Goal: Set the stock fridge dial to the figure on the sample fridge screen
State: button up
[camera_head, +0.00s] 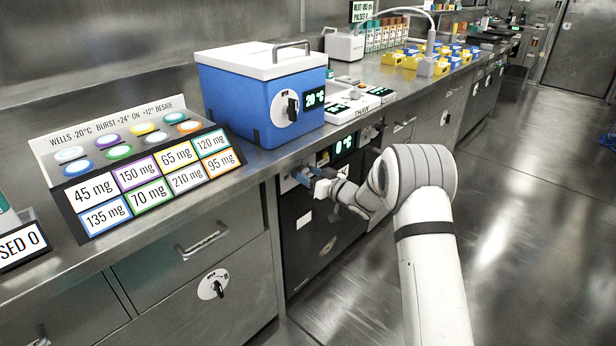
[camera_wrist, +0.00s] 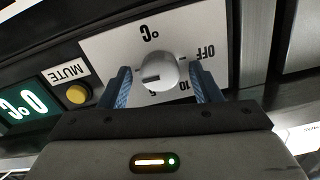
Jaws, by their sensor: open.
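A black under-counter unit (camera_head: 306,233) has a lit screen (camera_head: 344,146) reading 0 °C. In the wrist view its screen (camera_wrist: 22,108) also shows 0 °C, upside down. Its round pale dial (camera_wrist: 160,72) sits on a white plate marked OFF, 10 and °C; a dark mark shows on the knob. My gripper (camera_head: 309,173) is open at the unit's upper front. In the wrist view its blue fingers (camera_wrist: 160,80) stand either side of the dial, contact unclear. A blue box (camera_head: 243,95) on the counter has a black dial (camera_head: 291,106) and a screen (camera_head: 314,98) reading about 20 °C. No fridge name is legible.
A yellow MUTE button (camera_wrist: 78,94) is left of the dial in the wrist view. A sloped rack of coloured buttons and mg labels (camera_head: 140,175) stands on the counter, left. A white THAW device (camera_head: 357,104) is right of the blue box.

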jog(key=shift+w+a, duration=0.1)
jog(key=shift+a, duration=0.05)
jog(key=shift+c, duration=0.4)
jog(key=c, duration=0.9)
